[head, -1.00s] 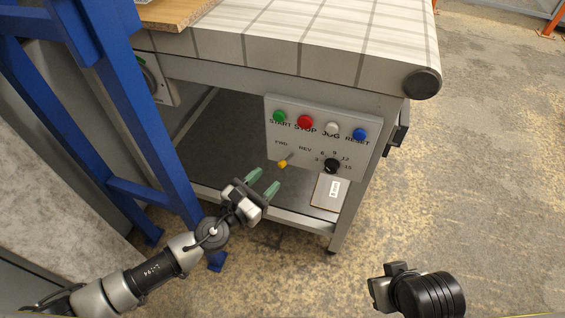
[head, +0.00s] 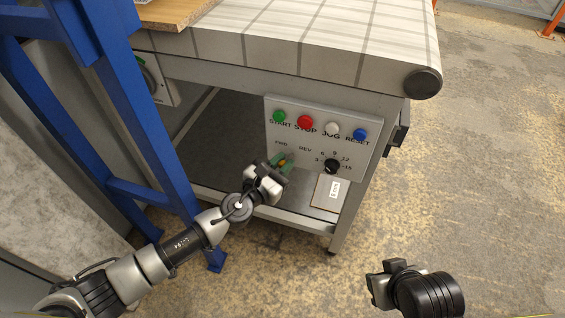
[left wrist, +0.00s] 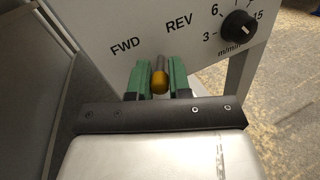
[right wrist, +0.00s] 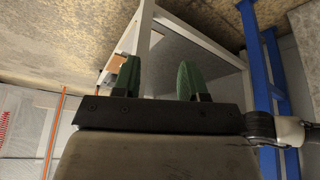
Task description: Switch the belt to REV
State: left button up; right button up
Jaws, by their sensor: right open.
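The grey control panel (head: 310,115) on the conveyor's end carries a selector lever with a yellow tip (left wrist: 160,82), below the FWD (left wrist: 125,47) and REV (left wrist: 180,24) labels. My left gripper (head: 282,164) is at the lever, which it partly hides in the head view. In the left wrist view its green fingers are drawn in close on both sides of the lever, with the yellow tip showing between them. My right gripper (right wrist: 159,82) is open and empty. In the head view it (head: 383,285) hangs low, apart from the panel.
Green, red, white and blue buttons line the panel's top. A black speed knob (head: 332,166) sits right of the lever, with a tagged plate (head: 329,192) below it. The floor at right is clear.

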pick_arm(q)
grip_shut()
jog(key=shift+s+d+n+t+y+p, duration=0.1)
jog(key=shift+n+t+y+p, duration=0.2)
jog(key=shift+p, duration=0.1)
jog(key=shift+s+d+r+n+t+y+p, duration=0.15)
jog(key=shift+d+n+t+y+p, duration=0.1)
jog(key=shift+n+t+y+p, duration=0.65)
jog(key=shift+s+d+f+n+t+y+p, duration=0.1)
jog(key=shift+d+n+t+y+p, duration=0.2)
jog(key=shift+n+y, duration=1.1)
jog(key=shift+s+d+f+n+t+y+p, duration=0.15)
jog(key=shift+d+n+y, duration=0.4)
jog(key=shift+y, duration=1.5)
jog(key=shift+w+d+r+n+t+y+p, duration=0.15)
jog(key=shift+n+t+y+p, duration=0.1)
jog(key=shift+n+y, duration=1.25)
pick_arm(e)
jog(key=shift+s+d+f+g, duration=0.15)
jog(key=shift+f+g, duration=0.3)
jog(key=shift+f, duration=0.45)
jog(key=shift+s+f+g, duration=0.15)
jog(key=shift+f+g, duration=0.3)
jog(key=shift+f, duration=0.45)
pick_arm(q)
jog(key=shift+s+y, duration=0.1)
jog(key=shift+y, duration=0.35)
pick_arm(e)
jog(key=shift+r, duration=0.2)
